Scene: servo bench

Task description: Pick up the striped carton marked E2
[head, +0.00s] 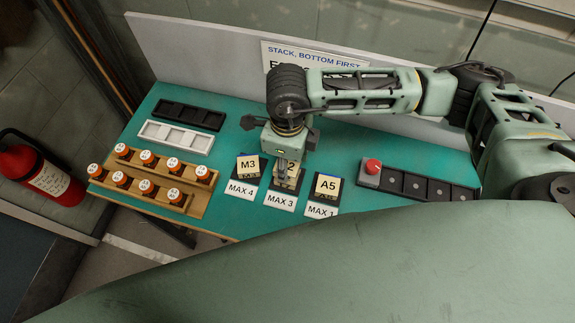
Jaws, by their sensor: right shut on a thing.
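A carton with a tan top marked with a 2 (293,168) stands at the middle spot, behind the label MAX 3. My right gripper (283,172) points down over it from above and is shut on it. The gripper covers the first letter of its mark and much of its side, so stripes are hard to tell. The carton appears to be at or just above its dark base; I cannot tell which. My left gripper is not in view.
Carton M3 (248,165) stands close on the left and carton A5 (327,186) close on the right. A wooden rack (150,189) with orange-capped jars is at left. Black (188,114) and white (177,137) trays lie behind it. A red button (373,166) is at right.

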